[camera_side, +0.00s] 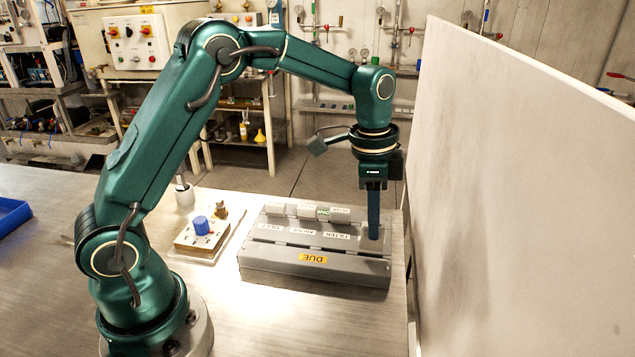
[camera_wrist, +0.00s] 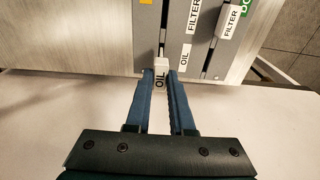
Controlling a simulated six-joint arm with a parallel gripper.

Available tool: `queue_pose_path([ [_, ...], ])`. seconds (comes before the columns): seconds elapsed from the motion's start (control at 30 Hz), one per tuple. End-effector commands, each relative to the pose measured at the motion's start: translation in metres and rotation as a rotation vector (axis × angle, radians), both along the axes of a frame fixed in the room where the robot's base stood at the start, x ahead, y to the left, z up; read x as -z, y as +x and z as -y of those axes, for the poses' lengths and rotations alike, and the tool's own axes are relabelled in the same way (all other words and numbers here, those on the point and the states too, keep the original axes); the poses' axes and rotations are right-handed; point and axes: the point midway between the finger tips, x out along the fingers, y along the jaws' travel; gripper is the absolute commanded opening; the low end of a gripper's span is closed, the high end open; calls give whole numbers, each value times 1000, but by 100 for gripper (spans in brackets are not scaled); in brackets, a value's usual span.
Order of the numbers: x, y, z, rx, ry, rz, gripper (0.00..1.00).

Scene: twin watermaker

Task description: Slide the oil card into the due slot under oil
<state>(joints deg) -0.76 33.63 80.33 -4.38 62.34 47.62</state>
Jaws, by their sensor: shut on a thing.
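My gripper (camera_side: 374,234) points straight down over the right end of the grey card box (camera_side: 310,267), with its blue fingers reaching close to the box top. In the wrist view, the fingers of my gripper (camera_wrist: 161,74) are shut on the white tab of the oil card (camera_wrist: 160,79), which reads OIL. The tab sits beside the box's oil label (camera_wrist: 185,56), toward the side with the yellow due label (camera_side: 313,258). The card's lower part is hidden, so I cannot tell how deep it sits in the due slot.
A filter card (camera_wrist: 230,20) stands in the neighbouring column. Several white-tabbed cards stand along the box's back row. A panel with a blue knob (camera_side: 201,225) lies left of the box. A tall pale wall (camera_side: 520,190) stands close on the right.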

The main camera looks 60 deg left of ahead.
Motion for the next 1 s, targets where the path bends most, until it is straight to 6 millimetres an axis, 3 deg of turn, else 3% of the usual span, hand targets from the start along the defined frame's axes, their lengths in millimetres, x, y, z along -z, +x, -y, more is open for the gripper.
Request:
queue_pose_path([
  [1.0,22,0,0,0,-1,-1,0],
])
